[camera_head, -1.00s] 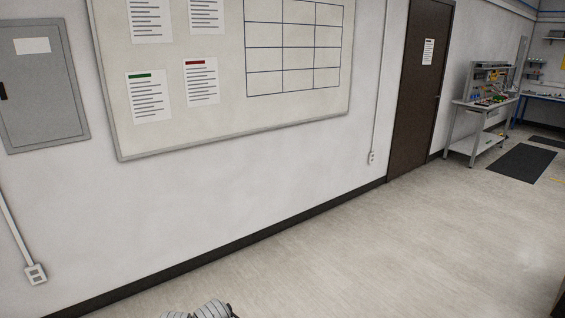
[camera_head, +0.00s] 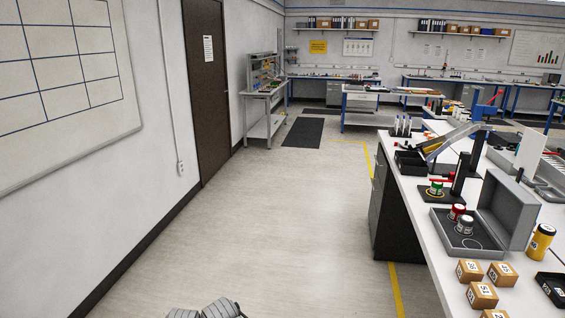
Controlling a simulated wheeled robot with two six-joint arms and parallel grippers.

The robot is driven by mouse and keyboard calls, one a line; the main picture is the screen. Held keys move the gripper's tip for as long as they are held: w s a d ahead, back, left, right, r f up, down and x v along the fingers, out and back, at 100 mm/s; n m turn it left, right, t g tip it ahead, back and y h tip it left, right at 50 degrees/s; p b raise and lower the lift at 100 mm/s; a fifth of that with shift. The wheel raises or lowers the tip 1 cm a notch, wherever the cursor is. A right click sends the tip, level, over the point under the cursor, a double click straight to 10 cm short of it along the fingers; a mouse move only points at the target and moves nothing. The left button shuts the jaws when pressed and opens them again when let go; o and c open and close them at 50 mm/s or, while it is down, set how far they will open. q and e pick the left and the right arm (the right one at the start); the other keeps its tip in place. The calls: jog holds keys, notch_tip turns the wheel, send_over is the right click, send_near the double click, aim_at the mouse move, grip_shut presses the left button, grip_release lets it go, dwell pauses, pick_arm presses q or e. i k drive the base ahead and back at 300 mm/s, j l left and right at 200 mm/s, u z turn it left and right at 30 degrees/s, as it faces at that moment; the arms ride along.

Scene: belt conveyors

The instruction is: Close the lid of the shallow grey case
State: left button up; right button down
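The shallow grey case (camera_head: 446,238) stands open on the white workbench (camera_head: 409,200) at the right. Its lid (camera_head: 513,205) is raised on the case's right side. Inside the dark-lined base are a red-topped piece (camera_head: 457,211) and a silvery piece (camera_head: 464,225), beside an empty ring mark. Neither gripper can be made out; only a grey ribbed part of mine shows at the bottom edge, far left of the case.
Small numbered boxes (camera_head: 481,295), a yellow can (camera_head: 541,239) and a black tray (camera_head: 553,287) lie near the case. A grey arm-like fixture (camera_head: 455,135) and a green-topped piece (camera_head: 436,187) are behind it. The floor left of the bench is clear.

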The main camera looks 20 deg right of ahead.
aim_at(511, 211)
jog(key=i+z, duration=0.2)
jog(key=z, duration=0.25)
jog(key=i+z, duration=0.2)
jog(key=z, duration=0.25)
jog(key=i+j+z, duration=0.1)
jog(key=z, duration=0.4)
jog(key=i+j+z, duration=0.2)
jog(key=z, duration=0.25)
jog(key=i, duration=0.1)
